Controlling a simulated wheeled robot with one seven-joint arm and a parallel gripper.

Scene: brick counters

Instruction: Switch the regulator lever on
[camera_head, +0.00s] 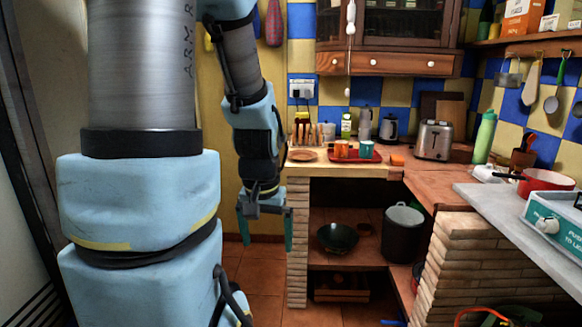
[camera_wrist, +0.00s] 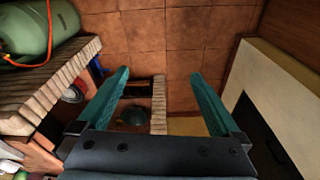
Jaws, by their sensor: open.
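The regulator lever cannot be made out in either view. A green gas cylinder (camera_wrist: 48,30) lies across the upper left corner of the wrist view, with an orange hose (camera_wrist: 14,60) running along it. In the head view an orange-red hose (camera_head: 484,311) curves at the bottom right edge, by the brick counter base; the parts around it are cut off. My gripper (camera_head: 267,244) hangs at the left end of the counter, pointing down, open and empty. In the wrist view its two teal fingers (camera_wrist: 159,74) are spread wide apart with nothing between them, well away from the cylinder.
A wooden counter (camera_head: 297,170) with brick supports (camera_head: 298,240) stands right of my gripper. Its lower shelf holds a wok (camera_head: 337,238) and a dark bin (camera_head: 402,235). A grey worktop (camera_head: 500,208) with a teal stove (camera_head: 555,230) is at right. The tiled floor (camera_head: 258,270) below my gripper is free.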

